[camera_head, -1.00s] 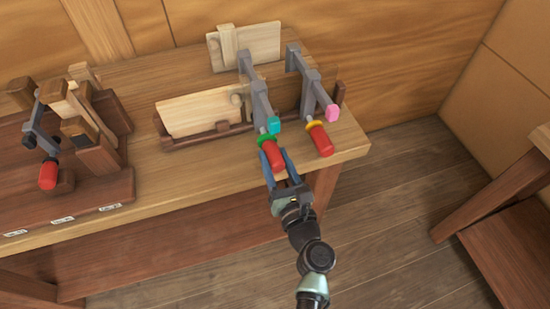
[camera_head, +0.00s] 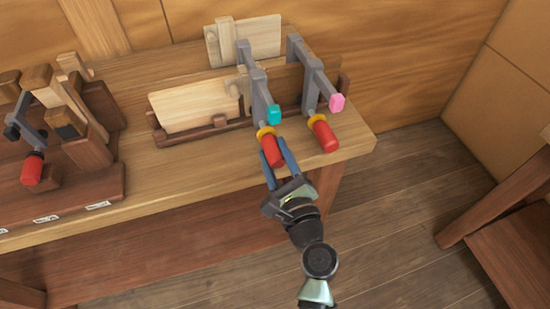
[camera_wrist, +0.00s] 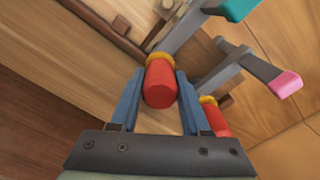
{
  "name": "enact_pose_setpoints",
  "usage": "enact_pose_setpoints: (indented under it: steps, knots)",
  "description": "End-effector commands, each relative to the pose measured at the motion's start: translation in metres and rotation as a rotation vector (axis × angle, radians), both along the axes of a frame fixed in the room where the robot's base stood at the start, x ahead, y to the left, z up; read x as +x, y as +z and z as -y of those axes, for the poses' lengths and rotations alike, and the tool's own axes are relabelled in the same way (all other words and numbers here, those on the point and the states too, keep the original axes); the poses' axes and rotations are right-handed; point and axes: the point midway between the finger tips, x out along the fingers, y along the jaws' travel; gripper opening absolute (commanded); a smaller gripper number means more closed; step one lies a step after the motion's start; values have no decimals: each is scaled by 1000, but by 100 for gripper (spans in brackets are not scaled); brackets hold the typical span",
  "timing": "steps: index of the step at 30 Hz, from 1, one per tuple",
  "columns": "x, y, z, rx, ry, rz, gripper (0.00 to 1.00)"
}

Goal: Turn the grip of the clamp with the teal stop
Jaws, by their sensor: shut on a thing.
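The clamp with the teal stop (camera_head: 274,114) has a grey bar and a red grip (camera_head: 271,152) with a yellow collar (camera_head: 265,132). My gripper (camera_head: 277,149) is shut on this red grip, with one blue finger on each side. The wrist view shows the red grip (camera_wrist: 160,84) between the fingers, below its yellow collar (camera_wrist: 161,57). The teal stop also shows there at the top edge (camera_wrist: 236,8). The grip's sides against the fingers are hidden.
A second clamp with a pink stop (camera_head: 337,102) and a red grip (camera_head: 324,135) stands close on the right. Pale boards (camera_head: 195,106) stand in a wooden rack behind. A third clamp with a red grip (camera_head: 32,169) is at the left. Floor is clear in front.

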Motion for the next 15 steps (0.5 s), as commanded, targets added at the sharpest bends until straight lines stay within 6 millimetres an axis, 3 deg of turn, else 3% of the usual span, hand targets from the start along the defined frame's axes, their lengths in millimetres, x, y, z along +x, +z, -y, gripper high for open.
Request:
enact_pose_setpoints:
  steps: [15]
  knots:
    - [0, -4, 0, -469, 0, 152, 0]
